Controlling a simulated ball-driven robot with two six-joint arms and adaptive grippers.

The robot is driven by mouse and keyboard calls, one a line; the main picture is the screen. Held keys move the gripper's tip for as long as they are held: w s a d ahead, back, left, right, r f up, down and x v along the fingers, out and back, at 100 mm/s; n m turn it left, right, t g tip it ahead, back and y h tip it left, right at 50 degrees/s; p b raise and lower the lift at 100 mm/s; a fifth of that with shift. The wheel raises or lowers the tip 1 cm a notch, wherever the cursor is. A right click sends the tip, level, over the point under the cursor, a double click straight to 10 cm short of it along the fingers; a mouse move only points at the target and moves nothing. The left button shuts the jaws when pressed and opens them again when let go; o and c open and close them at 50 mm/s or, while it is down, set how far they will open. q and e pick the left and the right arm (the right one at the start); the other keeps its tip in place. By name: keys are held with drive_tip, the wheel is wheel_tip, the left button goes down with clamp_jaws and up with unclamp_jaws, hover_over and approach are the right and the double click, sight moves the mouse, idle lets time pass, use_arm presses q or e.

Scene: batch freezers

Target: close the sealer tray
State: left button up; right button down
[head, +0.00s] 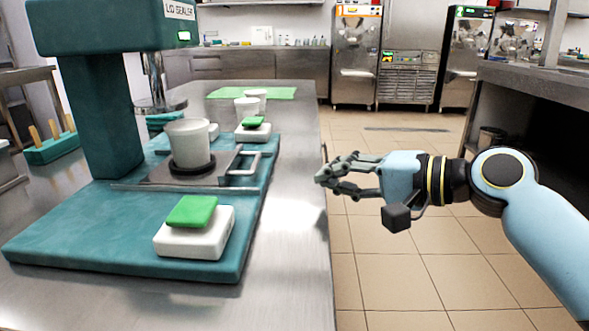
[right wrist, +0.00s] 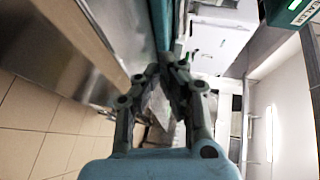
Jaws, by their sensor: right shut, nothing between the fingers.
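The lid sealer (head: 105,120) is a green machine with a column, a labelled head and a wide base on the steel table. Its metal sealer tray (head: 180,173) holds a white cup (head: 189,145) on a dark round seat. The tray's bar handle (head: 243,170) sticks out on the right side, towards the table edge. A round press plate hangs behind the cup. My right gripper (head: 325,173) is shut and empty, past the table's right edge, to the right of the handle and apart from it. The gripper also shows in the right wrist view (right wrist: 165,72). My left gripper is not in view.
A white block with a green button (head: 192,212) sits on the front of the base; a similar green button (head: 254,123) is behind the tray. White cups (head: 247,107) and a green mat (head: 250,93) stand farther back. Open floor lies right of the table.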

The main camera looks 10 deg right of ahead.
drive_tip(key=w+d+n+g+y+b, duration=0.2)
drive_tip(key=w+n+g+y+b, duration=0.1)
drive_tip(key=g, duration=0.1)
drive_tip(key=n+g+y+b, duration=0.1)
drive_tip(key=n+g, duration=0.1)
drive_tip(key=g, duration=0.1)
approach(257, 162)
drive_tip(key=shift+b+x, duration=1.1)
drive_tip(key=shift+x, duration=0.05)
drive_tip(key=b+x, duration=0.1)
drive_tip(key=x, duration=0.3)
drive_tip(key=shift+a+f, duration=0.1)
drive_tip(key=shift+a, duration=0.1)
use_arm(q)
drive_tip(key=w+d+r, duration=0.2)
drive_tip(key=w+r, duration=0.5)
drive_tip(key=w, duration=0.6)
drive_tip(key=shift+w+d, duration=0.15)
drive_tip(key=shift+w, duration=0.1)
use_arm(e)
drive_tip(key=shift+w+a, duration=0.15)
drive_tip(key=shift+a, duration=0.15)
